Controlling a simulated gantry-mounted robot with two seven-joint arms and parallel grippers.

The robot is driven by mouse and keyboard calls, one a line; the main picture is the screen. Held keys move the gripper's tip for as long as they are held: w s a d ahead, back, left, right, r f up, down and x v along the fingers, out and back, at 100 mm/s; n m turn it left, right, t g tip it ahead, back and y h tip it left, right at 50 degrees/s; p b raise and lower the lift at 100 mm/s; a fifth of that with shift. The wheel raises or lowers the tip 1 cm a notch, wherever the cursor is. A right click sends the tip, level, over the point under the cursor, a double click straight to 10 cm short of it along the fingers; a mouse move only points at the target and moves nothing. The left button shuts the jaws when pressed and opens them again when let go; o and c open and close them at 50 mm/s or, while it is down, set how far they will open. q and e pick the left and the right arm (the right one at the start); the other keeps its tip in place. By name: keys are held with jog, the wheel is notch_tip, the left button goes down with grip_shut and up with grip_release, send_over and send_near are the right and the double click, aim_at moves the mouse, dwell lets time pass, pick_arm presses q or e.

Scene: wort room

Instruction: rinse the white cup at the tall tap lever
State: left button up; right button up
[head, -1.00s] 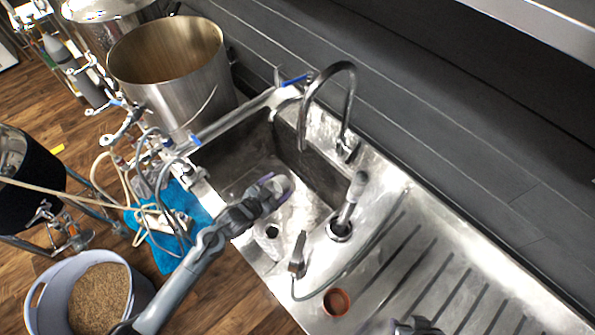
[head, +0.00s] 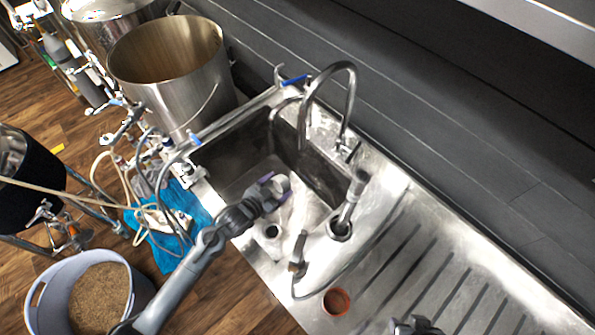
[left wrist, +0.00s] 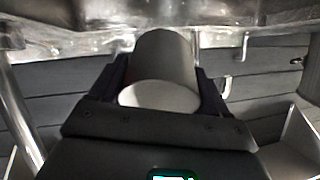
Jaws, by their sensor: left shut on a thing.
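The white cup (head: 282,183) is between the purple-tipped fingers of my left gripper (head: 272,187), which is shut on it over the sink basin. In the left wrist view the cup (left wrist: 165,65) lies between both dark fingers, and its pale round end faces the camera. The tall curved tap (head: 352,85) stands behind the basin; its spout end is above and right of the cup in the picture. The tap lever (head: 348,150) is at the tap's foot. My right gripper (head: 415,326) only partly shows at the bottom edge, and its jaws cannot be made out.
A grey-handled brush or sprayer (head: 352,200) stands upright right of the basin, near a hose handle (head: 298,253). A reddish ring (head: 336,301) lies on the ribbed drainboard (head: 430,270). A steel pot (head: 170,85) and tubing are left of the sink.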

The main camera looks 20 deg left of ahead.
pick_arm(q)
jog(key=shift+s+a+r+p, duration=0.6)
jog(key=shift+r+p, duration=0.2)
jog(key=shift+p, duration=0.35)
jog(key=shift+s+a+r+p, duration=0.45)
jog(key=shift+s+r+p, duration=0.3)
jog(key=shift+p, duration=0.35)
jog(key=shift+s+a+r+p, duration=0.5)
jog(key=shift+s+a+p, duration=0.1)
jog(key=shift+p, duration=0.25)
